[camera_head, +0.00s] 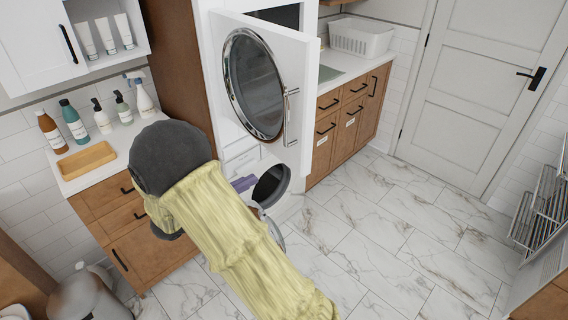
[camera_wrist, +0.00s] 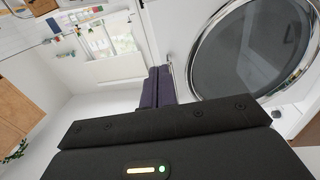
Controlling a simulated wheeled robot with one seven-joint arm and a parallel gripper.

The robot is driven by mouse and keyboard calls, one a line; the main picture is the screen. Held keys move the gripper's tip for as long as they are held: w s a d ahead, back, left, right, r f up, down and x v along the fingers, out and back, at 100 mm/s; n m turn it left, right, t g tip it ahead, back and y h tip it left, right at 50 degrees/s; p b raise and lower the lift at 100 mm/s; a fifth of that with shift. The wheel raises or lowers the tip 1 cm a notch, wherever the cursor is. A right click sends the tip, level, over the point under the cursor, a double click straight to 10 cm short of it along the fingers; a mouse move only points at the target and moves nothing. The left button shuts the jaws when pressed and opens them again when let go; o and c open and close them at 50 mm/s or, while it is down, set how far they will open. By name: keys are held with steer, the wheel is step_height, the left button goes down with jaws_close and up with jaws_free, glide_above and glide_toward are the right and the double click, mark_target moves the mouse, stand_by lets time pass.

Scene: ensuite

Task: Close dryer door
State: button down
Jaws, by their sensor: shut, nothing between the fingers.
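The white dryer door (camera_head: 308,70), with a round chrome-rimmed dark window (camera_head: 253,84), stands swung open from the tall white cabinet in the head view. A metal handle (camera_head: 290,112) is on its right edge. The round window (camera_wrist: 250,45) also fills the right of the wrist view. My gripper (camera_wrist: 160,74) is shut and empty; its dark purple fingers are beside the left edge of the white door panel. I cannot tell whether they touch it.
A lower machine with a round opening (camera_head: 271,186) sits beneath the door. A counter with bottles (camera_head: 74,121) and a wooden tray (camera_head: 86,160) is at left. Wooden drawers (camera_head: 342,118) and a white basket (camera_head: 361,39) are at right. The marble floor (camera_head: 400,225) is clear.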

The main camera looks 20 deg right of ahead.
mark_target(299, 156)
steer(key=p+x, duration=0.4)
steer(key=x, duration=0.9)
steer(key=shift+d, duration=0.1)
steer(key=shift+w+d, duration=0.15)
steer(key=shift+d, duration=0.2)
steer(key=shift+d, duration=0.1)
